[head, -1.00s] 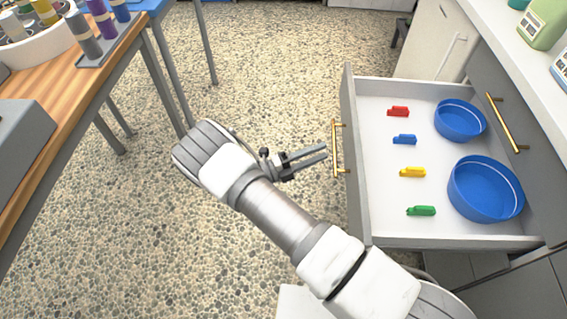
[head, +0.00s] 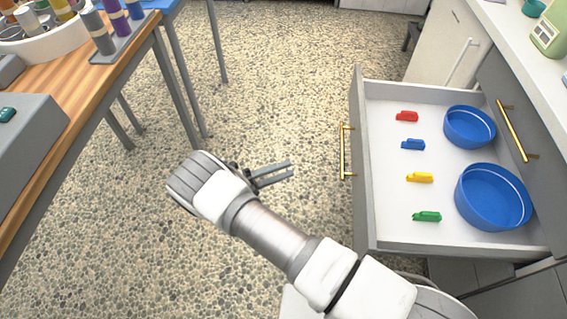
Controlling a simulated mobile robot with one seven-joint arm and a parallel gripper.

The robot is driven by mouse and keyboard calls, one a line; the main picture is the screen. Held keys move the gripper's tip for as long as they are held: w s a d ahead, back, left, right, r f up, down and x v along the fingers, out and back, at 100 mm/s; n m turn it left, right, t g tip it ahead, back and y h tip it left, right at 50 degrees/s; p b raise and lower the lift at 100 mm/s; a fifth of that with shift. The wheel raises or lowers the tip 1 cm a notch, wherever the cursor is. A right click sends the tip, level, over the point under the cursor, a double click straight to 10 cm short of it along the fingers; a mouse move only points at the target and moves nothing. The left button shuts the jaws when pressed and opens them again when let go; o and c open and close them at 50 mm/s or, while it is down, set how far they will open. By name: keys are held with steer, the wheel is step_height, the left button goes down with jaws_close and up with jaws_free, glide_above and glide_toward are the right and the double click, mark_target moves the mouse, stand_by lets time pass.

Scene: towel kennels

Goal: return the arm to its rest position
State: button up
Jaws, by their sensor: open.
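My gripper (head: 289,171) is in the middle of the head view, over the speckled floor. Its two fingers point right, toward the drawer handle (head: 343,152), with a clear gap between them and the handle. The fingers look close together at this angle, and nothing shows between them. My arm reaches in from the lower right and bends at the left of the gripper.
The open drawer (head: 362,215) at right holds red (head: 407,116), blue (head: 413,144), yellow (head: 420,177) and green (head: 427,216) clips and two blue bowls (head: 492,197) (head: 470,127). A wooden table (head: 95,95) stands at left. Floor between is free.

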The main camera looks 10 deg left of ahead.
steer(key=d+r+m+g+y, duration=0.5)
steer(key=d+r+m, duration=0.3)
steer(key=r+m, duration=0.25)
steer(key=d+r+m+g+y, duration=0.45)
steer(key=d+r+m, duration=0.25)
steer(key=r+m, duration=0.4)
steer(key=s+d+r+m+t+y, duration=0.35)
steer(key=s+r+m, duration=0.4)
steer(key=m, duration=0.35)
steer(key=s+d+r+m+t+y, duration=0.3)
steer(key=s+d+r+m+y, duration=0.25)
steer(key=s+m, duration=0.35)
step_height(320, 180, up, 22)
steer(key=p, duration=2.1)
steer(key=shift+w+a+m+h, duration=0.3)
steer(key=shift+w+m+h, duration=0.05)
steer(key=shift+w+m, duration=0.1)
steer(key=shift+a+f, duration=0.1)
